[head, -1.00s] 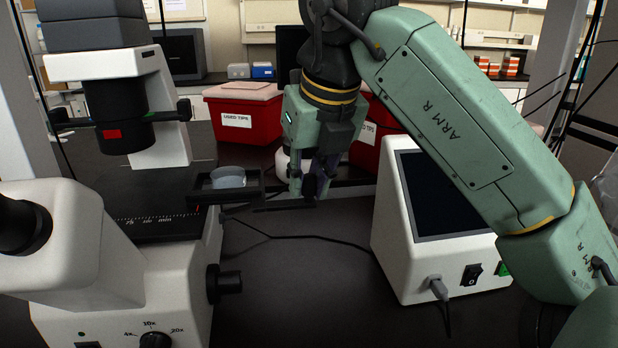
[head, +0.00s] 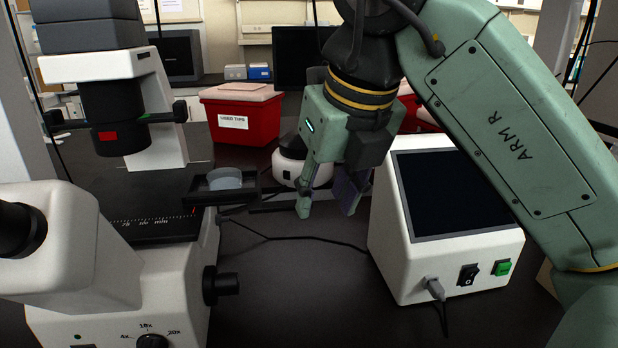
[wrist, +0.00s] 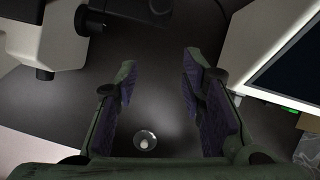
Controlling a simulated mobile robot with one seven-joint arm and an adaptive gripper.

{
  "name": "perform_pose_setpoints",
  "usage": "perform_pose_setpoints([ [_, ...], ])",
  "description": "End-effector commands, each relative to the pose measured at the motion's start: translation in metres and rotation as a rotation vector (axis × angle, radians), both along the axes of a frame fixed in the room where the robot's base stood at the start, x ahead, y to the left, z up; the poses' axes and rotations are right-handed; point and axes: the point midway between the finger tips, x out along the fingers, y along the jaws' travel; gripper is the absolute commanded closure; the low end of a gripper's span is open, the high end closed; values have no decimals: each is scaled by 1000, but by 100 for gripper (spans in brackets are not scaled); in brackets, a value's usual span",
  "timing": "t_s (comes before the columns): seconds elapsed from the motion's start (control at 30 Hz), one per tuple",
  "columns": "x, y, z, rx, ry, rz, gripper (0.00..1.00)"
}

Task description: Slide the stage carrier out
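The stage carrier (head: 192,199) is a dark frame at the right end of the black microscope stage (head: 150,224) in the head view. It sticks out past the stage's right edge and holds a round translucent dish (head: 224,179). My gripper (head: 327,208) is to the right of the carrier, apart from it, with fingers pointing down and spread. Nothing is between the fingertips. I cannot surely pick out the carrier there.
The white microscope (head: 80,250) fills the left, its side knob (head: 220,285) jutting right. A white screen unit (head: 440,230) stands close on the right. A red tips bin (head: 240,122) is behind. A cable crosses the otherwise clear bench between microscope and screen unit.

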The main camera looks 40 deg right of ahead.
Motion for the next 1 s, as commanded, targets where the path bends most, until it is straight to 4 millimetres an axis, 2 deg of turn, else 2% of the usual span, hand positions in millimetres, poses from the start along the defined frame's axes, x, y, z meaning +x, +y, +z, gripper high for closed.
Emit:
perform_pose_setpoints([
  [0.13, -30, 8, 0, 0, -2, -3, 63],
  [0.33, -52, 15, 0, 1, 0, -2, 63],
  [1.0, -56, 17, 0, 1, 0, 1, 63],
])
